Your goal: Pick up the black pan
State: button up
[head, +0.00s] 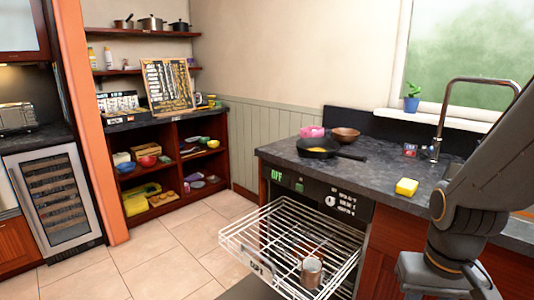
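The black pan (309,155) sits upright on the dark countertop (285,152), left of the sink area. Its handle points right. My arm is at the right edge of the head view, apart from the pan. My gripper is not visible in this view, so its opening and contents cannot be seen.
A pink item (313,131) and a brown bowl (345,134) stand behind the pan. A yellow sponge (406,187) lies to its right, near the faucet (440,125). Below, a wire rack (245,238) is pulled out, holding a metal cup (311,271). Tiled floor is clear at left.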

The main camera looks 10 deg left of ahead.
aim_at(316, 149)
jog(key=u, duration=0.05)
jog(key=k, duration=0.4)
jog(key=z, duration=1.15)
jog(key=i, duration=0.8)
jog(key=u, duration=1.05)
jog(key=i, duration=0.7)
jog(key=u, duration=0.8)
